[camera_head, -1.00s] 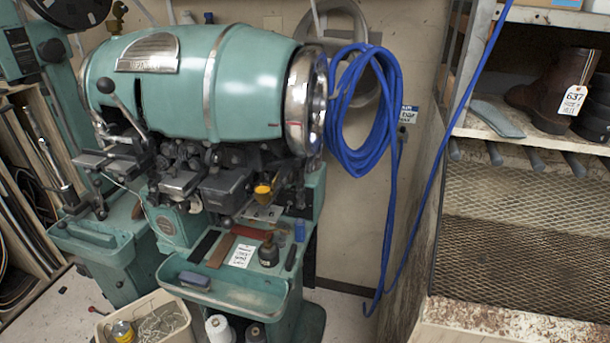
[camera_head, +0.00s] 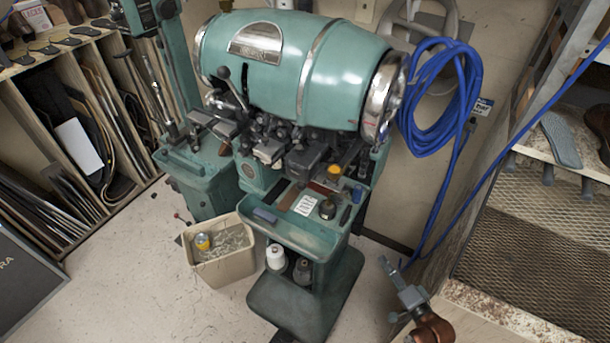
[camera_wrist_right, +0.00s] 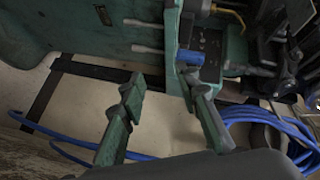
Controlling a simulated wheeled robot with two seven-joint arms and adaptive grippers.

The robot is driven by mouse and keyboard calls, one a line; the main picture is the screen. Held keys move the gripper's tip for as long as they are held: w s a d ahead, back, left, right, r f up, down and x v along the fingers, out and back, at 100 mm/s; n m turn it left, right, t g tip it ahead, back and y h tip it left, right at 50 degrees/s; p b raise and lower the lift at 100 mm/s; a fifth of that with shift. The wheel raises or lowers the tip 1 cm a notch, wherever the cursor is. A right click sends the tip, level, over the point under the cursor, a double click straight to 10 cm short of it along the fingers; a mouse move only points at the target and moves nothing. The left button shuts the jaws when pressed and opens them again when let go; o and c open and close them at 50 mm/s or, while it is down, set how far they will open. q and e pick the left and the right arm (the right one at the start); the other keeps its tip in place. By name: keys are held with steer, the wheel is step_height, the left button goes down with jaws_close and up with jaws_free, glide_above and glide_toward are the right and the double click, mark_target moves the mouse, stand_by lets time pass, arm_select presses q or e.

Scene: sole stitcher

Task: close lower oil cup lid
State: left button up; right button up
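A small yellow-orange cup (camera_head: 334,171) sits on the front of the green stitching machine (camera_head: 300,70), just above its tool tray. It is too small to tell how its lid stands, or whether this is the lower oil cup. My right gripper (camera_head: 387,262) is low at the right of the machine, well apart from the cup. In the right wrist view its two fingers (camera_wrist_right: 160,84) are spread with nothing between them. A yellow part (camera_wrist_right: 228,11) of the machine shows at the top of that view. My left gripper is not in view.
A blue hose (camera_head: 440,115) hangs on the wall at right. A mesh-fronted rack (camera_head: 530,240) stands beside my right arm. A beige bin (camera_head: 222,262) stands on the floor at left.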

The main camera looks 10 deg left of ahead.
steer(key=s+a+r+m+y+p, duration=0.1)
steer(key=a+r+y+p, duration=0.15)
steer(key=r, duration=0.95)
steer(key=a+r+m+t+y+p, duration=0.1)
steer(key=a+r+y+p, duration=0.2)
steer(key=r, duration=0.9)
steer(key=s+a+r+m+y+p, duration=0.1)
steer(key=a+r+y+p, duration=0.2)
steer(key=r, duration=0.9)
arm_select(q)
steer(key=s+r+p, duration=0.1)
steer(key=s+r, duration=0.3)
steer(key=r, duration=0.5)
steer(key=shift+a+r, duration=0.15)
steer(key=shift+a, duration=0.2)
arm_select(e)
steer(key=f+x, duration=0.1)
steer(key=x, duration=0.7)
steer(key=shift+a+h, duration=0.4)
steer(key=shift+h, duration=0.05)
steer(key=shift+r, duration=0.1)
steer(key=shift+c, duration=0.7)
jaws_close()
